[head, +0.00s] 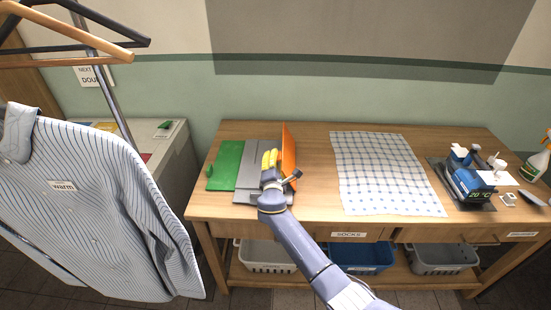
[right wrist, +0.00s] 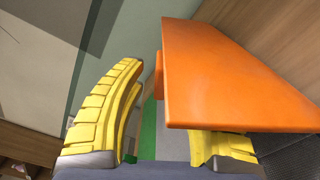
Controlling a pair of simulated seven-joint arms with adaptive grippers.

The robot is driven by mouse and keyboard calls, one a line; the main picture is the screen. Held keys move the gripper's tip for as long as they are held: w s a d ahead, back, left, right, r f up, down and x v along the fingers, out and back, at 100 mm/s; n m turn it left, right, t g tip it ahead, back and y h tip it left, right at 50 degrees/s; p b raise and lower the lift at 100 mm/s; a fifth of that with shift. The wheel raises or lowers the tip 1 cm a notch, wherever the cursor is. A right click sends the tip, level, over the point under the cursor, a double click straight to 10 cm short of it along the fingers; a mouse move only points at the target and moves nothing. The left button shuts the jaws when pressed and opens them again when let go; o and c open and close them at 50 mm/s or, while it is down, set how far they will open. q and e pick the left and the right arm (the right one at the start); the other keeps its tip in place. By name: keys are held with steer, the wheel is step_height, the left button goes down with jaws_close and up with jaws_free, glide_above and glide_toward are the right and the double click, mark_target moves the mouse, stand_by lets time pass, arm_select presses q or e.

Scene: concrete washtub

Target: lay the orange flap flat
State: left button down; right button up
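The folding board lies on the wooden table, with a green flap (head: 226,164) flat at its left and grey panels (head: 250,177) in the middle. The orange flap (head: 289,150) stands upright at the board's right side. My right gripper (head: 269,159) is over the grey part, just left of the orange flap. In the right wrist view its yellow fingers (right wrist: 160,125) are apart, and the orange flap (right wrist: 235,75) hides much of the right finger. I cannot tell whether they touch. A small orange tab (right wrist: 158,75) sticks out from the flap. My left gripper is out of view.
A checked cloth (head: 383,170) lies right of the board, with bare table between. A striped shirt (head: 95,205) hangs at the left. Baskets (head: 362,257) sit below.

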steer(key=shift+w, duration=0.55)
jaws_close()
